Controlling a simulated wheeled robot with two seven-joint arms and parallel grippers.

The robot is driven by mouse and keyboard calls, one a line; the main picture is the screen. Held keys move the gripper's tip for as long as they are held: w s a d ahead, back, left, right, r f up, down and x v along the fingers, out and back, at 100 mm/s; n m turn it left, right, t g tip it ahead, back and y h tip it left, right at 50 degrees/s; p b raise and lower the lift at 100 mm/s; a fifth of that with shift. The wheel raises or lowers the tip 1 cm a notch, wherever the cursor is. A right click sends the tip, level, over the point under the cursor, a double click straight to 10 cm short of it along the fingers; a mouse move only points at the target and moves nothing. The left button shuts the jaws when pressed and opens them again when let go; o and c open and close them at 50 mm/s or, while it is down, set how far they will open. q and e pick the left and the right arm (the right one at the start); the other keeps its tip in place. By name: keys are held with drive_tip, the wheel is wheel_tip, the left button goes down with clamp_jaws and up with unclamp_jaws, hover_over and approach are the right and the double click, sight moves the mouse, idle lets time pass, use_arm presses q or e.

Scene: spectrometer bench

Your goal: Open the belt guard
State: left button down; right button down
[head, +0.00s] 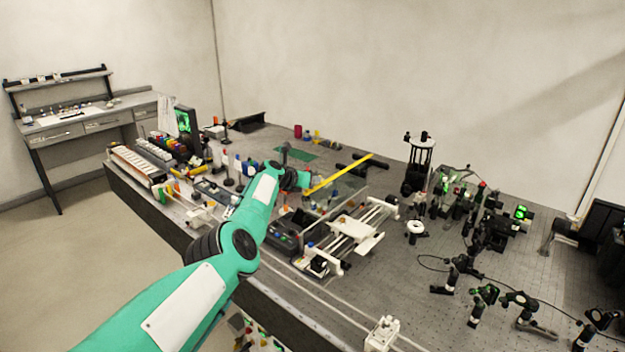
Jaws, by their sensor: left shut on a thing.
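The belt guard (345,192) looks like a clear panel with a bright yellow bar (340,173) along its upper edge. It stands behind the white-railed belt unit (352,232) near the middle of the bench. My left arm reaches in from the lower left. My left gripper (306,181) is at the near left end of the yellow bar and is shut on the guard there. The fingertips are small and partly hidden by the wrist, so the exact grip is unclear. How far the guard is tilted is hard to tell. My right gripper is out of view.
A dark control box (283,236) with buttons sits just left of the belt unit. A black post stage (419,165) and several optics mounts stand to the right. Coloured bottles and racks (152,150) crowd the left end.

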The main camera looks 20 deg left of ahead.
use_arm(q)
drive_tip(key=shift+f, duration=0.25)
drive_tip(key=c, duration=1.5)
unclamp_jaws()
drive_tip(key=shift+a, duration=0.15)
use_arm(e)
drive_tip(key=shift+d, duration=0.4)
use_arm(q)
drive_tip(key=shift+r, duration=0.1)
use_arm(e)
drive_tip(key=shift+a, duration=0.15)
